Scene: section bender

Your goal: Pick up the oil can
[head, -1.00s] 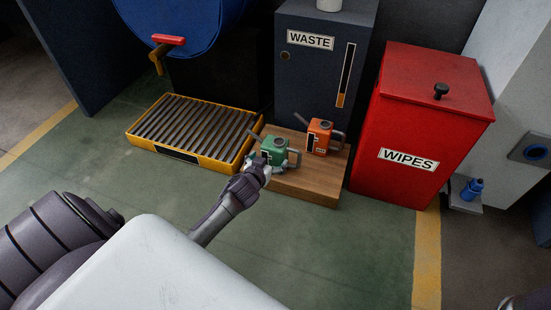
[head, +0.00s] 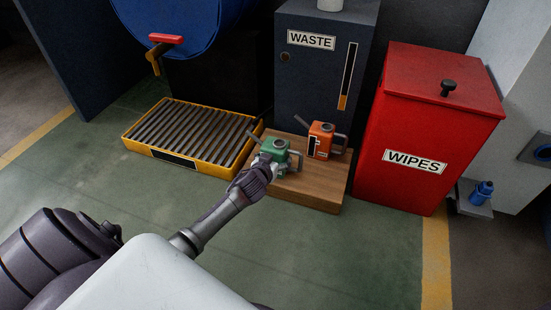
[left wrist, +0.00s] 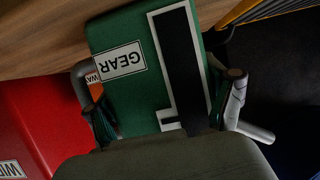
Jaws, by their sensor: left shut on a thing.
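A green oil can (head: 277,149) with a spout and a side handle is on the wooden platform (head: 304,191), upright, beside an orange can (head: 321,139). Its green body, black strip and "GEAR" label (left wrist: 119,62) fill the middle of the left wrist view. My left gripper (head: 267,165) is at the near side of the green can and shut on it, with a finger on either side in the left wrist view (left wrist: 170,110). I cannot tell whether the can's base is clear of the wood. My right gripper is not in view.
A yellow grated tray (head: 190,160) lies left of the platform, below a blue drum (head: 190,25) with a red-handled tap (head: 165,39). A dark "WASTE" cabinet (head: 320,80) stands behind. A red "WIPES" bin (head: 425,130) stands at right. The green floor in front is clear.

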